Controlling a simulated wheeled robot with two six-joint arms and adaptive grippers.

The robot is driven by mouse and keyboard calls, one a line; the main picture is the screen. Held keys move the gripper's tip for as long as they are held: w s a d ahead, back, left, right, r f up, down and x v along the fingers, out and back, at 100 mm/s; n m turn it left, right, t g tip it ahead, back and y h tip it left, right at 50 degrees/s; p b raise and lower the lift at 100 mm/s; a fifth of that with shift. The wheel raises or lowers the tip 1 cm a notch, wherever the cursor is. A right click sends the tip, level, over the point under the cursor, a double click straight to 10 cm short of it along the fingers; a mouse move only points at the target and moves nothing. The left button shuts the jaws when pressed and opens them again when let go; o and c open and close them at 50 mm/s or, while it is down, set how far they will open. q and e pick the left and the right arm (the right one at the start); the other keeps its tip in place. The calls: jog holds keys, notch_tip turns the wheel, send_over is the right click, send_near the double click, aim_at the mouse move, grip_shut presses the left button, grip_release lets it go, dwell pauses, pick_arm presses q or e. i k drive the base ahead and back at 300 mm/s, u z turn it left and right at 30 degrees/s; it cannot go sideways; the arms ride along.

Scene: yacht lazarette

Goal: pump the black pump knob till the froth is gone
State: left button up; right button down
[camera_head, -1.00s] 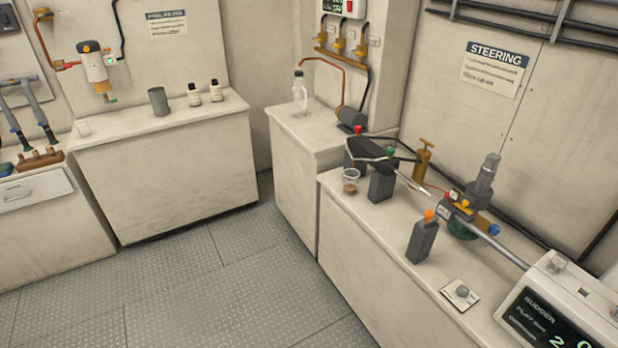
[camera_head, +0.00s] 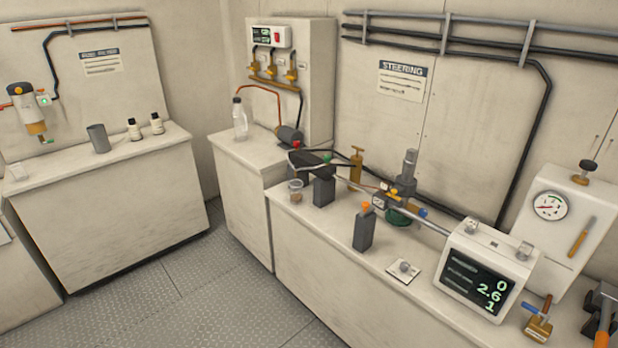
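A black knob (camera_head: 586,167) on a short brownish stem stands on top of a white unit (camera_head: 572,203) with a round gauge (camera_head: 551,206), at the far right. It looks like the pump knob, but I cannot be sure. A small clear cup (camera_head: 296,190) with something brown in it stands on the right bench. I cannot make out froth anywhere.
A brass valve (camera_head: 538,320) sits near the right corner. The floor (camera_head: 190,300) is clear.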

aim_at(586, 165)
jog(key=z, duration=0.45)
jog(key=i, duration=1.65)
jog(key=z, duration=0.3)
jog(key=k, duration=0.55)
